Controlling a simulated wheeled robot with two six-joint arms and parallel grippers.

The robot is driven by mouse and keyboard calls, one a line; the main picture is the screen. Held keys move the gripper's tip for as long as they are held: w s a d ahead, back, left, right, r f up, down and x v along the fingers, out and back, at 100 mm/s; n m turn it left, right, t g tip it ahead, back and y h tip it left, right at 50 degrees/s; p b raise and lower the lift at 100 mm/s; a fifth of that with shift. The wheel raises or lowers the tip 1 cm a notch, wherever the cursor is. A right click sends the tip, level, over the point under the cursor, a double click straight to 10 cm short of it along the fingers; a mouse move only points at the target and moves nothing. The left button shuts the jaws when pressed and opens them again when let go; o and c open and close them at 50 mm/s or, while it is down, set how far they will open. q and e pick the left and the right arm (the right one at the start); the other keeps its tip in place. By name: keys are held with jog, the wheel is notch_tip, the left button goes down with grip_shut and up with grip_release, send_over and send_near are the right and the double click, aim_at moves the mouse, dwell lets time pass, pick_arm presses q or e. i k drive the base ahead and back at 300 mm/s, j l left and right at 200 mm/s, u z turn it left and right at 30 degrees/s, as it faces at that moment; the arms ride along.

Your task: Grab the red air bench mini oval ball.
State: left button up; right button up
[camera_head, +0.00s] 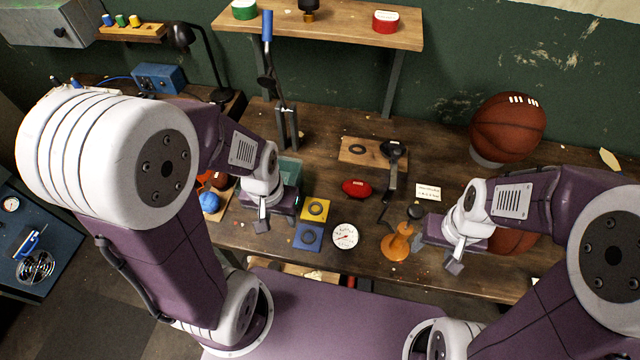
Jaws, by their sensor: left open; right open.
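The red mini oval ball (356,188) lies on the wooden workbench (330,265) near the middle of the view, with a small white mark on top. My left gripper (272,222) is to the left of the ball, over the bench near the blue and yellow squares, open and apart from it. My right gripper (452,262) is to the right of the ball and nearer the front edge, open and apart from it. Nothing shows between the fingers of either gripper.
A white dial gauge (344,236), a yellow square (315,209) and a blue square (308,237) lie in front of the ball. An orange stand (396,243) is at front right. A black-handled tool (393,165) stands just right of the ball. A large brown ball (507,128) sits back right.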

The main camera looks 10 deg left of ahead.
aim_at(355, 188)
jog(key=j+z, duration=0.1)
jog(key=j, duration=0.4)
jog(key=k+j+z, duration=0.15)
jog(key=j, duration=0.35)
jog(key=j+z, duration=0.1)
jog(key=j, duration=0.4)
jog(key=k+j+z, duration=0.15)
jog(key=j, duration=0.35)
jog(key=j+z, duration=0.1)
jog(key=j, duration=0.4)
jog(key=k, duration=0.05)
